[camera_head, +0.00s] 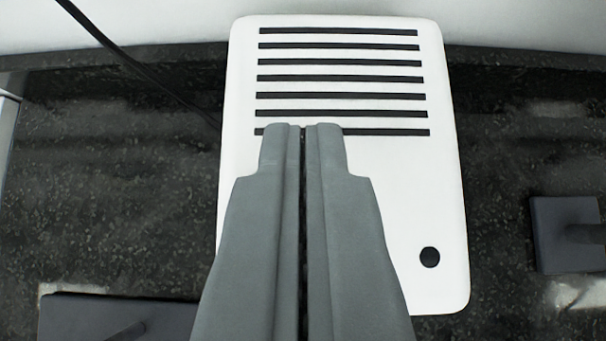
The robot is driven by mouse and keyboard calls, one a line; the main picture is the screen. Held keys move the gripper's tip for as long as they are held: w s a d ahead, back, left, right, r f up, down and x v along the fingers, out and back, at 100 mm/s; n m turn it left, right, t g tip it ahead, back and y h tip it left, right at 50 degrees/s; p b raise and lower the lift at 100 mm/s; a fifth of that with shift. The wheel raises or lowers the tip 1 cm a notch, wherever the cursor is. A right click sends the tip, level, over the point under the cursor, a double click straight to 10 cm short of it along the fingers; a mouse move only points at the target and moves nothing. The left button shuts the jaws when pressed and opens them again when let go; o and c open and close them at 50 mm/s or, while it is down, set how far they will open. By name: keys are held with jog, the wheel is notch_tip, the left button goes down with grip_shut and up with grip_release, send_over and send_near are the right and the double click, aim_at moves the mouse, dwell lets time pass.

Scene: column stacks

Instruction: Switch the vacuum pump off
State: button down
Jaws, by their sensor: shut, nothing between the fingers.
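A white box-shaped unit (395,190), which looks like the vacuum pump, stands on a dark speckled bench. Several black slots cross its upper face. A round black spot, perhaps a button (429,257), sits near its lower right corner. My gripper (302,128) is shut and empty, with its fingertips over the lowest slot. Whether the fingertips touch the unit cannot be told. My fingers hide the lower middle and lower left of the unit.
A black cable (140,66) runs from the upper left to behind the unit. A dark grey block (562,256) lies to the right, and another dark piece (75,318) at the lower left. A pale wall (520,20) stands behind. The bench left of the unit is mostly clear.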

jog(key=s+r, duration=0.5)
jog(key=r, duration=0.4)
jog(key=shift+s+r, duration=0.4)
jog(key=s+t, duration=0.4)
jog(key=s, duration=1.6)
jog(key=s+f+t, duration=0.1)
jog(key=s+f, duration=0.3)
jog(key=s, duration=0.4)
jog(key=s+f+t, duration=0.2)
jog(key=s+f, duration=0.2)
jog(key=s, duration=0.5)
jog(key=shift+a+f, duration=0.15)
